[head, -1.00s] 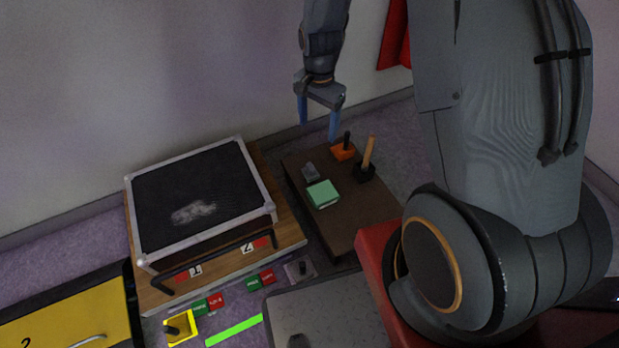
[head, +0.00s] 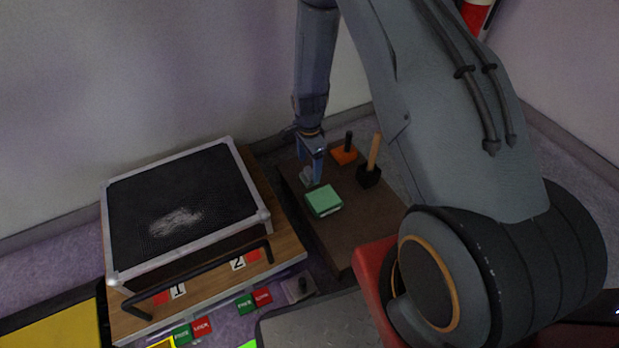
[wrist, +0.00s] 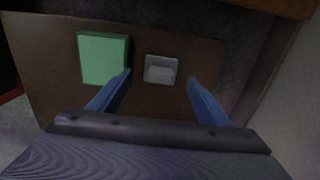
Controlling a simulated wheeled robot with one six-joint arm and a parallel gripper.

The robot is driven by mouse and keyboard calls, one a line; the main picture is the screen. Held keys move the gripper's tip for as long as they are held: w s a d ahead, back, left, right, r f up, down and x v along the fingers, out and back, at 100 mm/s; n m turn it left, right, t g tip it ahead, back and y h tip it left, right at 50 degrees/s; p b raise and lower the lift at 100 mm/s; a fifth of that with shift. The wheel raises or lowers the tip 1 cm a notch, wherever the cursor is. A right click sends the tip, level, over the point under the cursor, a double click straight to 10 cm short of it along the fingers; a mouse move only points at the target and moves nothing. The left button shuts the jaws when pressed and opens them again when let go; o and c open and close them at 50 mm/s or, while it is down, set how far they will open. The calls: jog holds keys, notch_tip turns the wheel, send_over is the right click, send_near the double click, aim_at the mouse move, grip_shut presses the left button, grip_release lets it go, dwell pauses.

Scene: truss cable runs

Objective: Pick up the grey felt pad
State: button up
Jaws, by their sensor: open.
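The small grey felt pad (head: 305,176) lies on the brown board, just left of and behind the green block; my gripper partly hides it in the head view. In the wrist view the pad (wrist: 161,70) shows whole, pale grey with a raised lighter part, between the lines of my two blue fingers. My gripper (head: 313,178) points down over the pad, open and empty. In the wrist view its fingertips (wrist: 159,77) are apart on either side of the pad. I cannot tell how high they are above it.
The green block (head: 323,201) lies close beside the pad, near the left finger in the wrist view. An orange block with a black handle (head: 344,155) and a black tool with a wooden handle (head: 369,176) stand on the brown board (head: 350,225). A framed black mesh panel (head: 185,205) is left.

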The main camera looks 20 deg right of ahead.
aim_at(309, 170)
notch_tip(309, 170, down, 5)
jog(key=shift+r+b, duration=0.1)
jog(key=shift+b, duration=1.15)
jog(key=c, duration=1.3)
jog(key=shift+o, duration=0.2)
notch_tip(309, 170, up, 10)
jog(key=p, duration=0.4)
